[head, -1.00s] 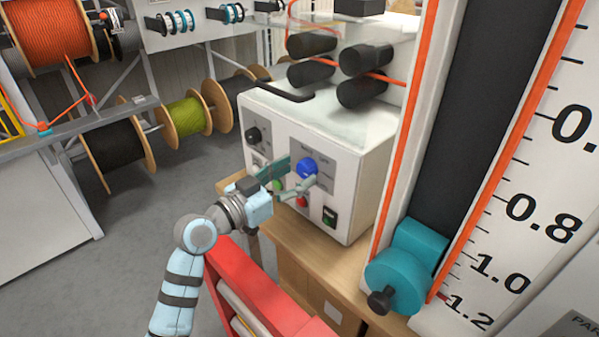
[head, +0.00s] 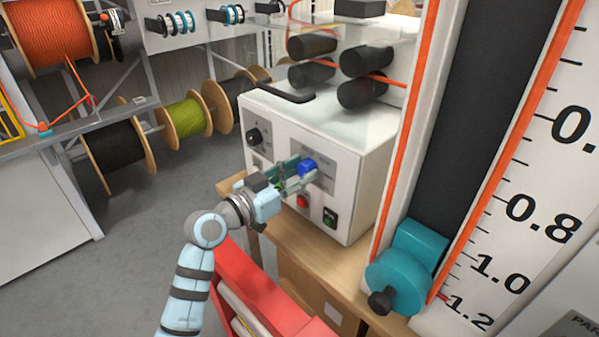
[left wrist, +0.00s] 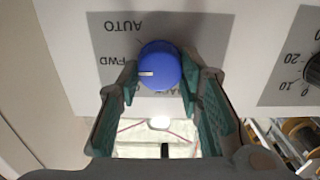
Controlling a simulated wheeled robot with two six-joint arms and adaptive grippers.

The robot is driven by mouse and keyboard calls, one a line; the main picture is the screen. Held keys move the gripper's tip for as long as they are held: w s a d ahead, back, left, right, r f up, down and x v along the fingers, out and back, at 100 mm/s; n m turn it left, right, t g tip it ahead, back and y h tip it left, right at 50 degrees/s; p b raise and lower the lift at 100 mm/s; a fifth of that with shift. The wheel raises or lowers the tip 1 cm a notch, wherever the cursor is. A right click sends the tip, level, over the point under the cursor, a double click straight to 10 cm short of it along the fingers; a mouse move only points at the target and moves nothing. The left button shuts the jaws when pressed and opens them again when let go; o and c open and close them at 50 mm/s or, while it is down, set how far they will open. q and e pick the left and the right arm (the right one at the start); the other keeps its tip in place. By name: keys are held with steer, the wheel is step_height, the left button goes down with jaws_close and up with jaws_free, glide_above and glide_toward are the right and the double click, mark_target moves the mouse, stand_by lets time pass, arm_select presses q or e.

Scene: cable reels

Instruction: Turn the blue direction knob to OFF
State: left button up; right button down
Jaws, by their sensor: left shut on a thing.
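The blue direction knob (head: 308,167) is on the front panel of a white machine box (head: 350,200). It also shows in the left wrist view (left wrist: 161,66), where its white pointer mark faces left, beside the label FWD; AUTO stands above it, upside down in the picture. Part of the lettering below the knob is hidden. My left gripper (head: 299,172) reaches the panel from the left. In the left wrist view its two green-padded fingers (left wrist: 160,82) stand on either side of the knob's lower part and are shut on it. My right gripper is not in view.
Black rollers (head: 365,90) sit on top. A teal slider (head: 410,265) on a large scale stands at right. A red frame (head: 255,290) lies below my arm.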

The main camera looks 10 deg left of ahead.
arm_select(q)
steer(key=n+p, duration=0.2)
steer(key=n, duration=0.1)
steer(key=shift+r+n, duration=0.1)
steer(key=shift+n, duration=0.2)
steer(key=n+p, duration=0.2)
steer(key=n, duration=0.2)
steer(key=shift+a+n+p, duration=0.15)
steer(key=shift+n+p, duration=0.25)
steer(key=shift+f, duration=0.2)
steer(key=o, duration=1.2)
steer(key=shift+c, duration=0.2)
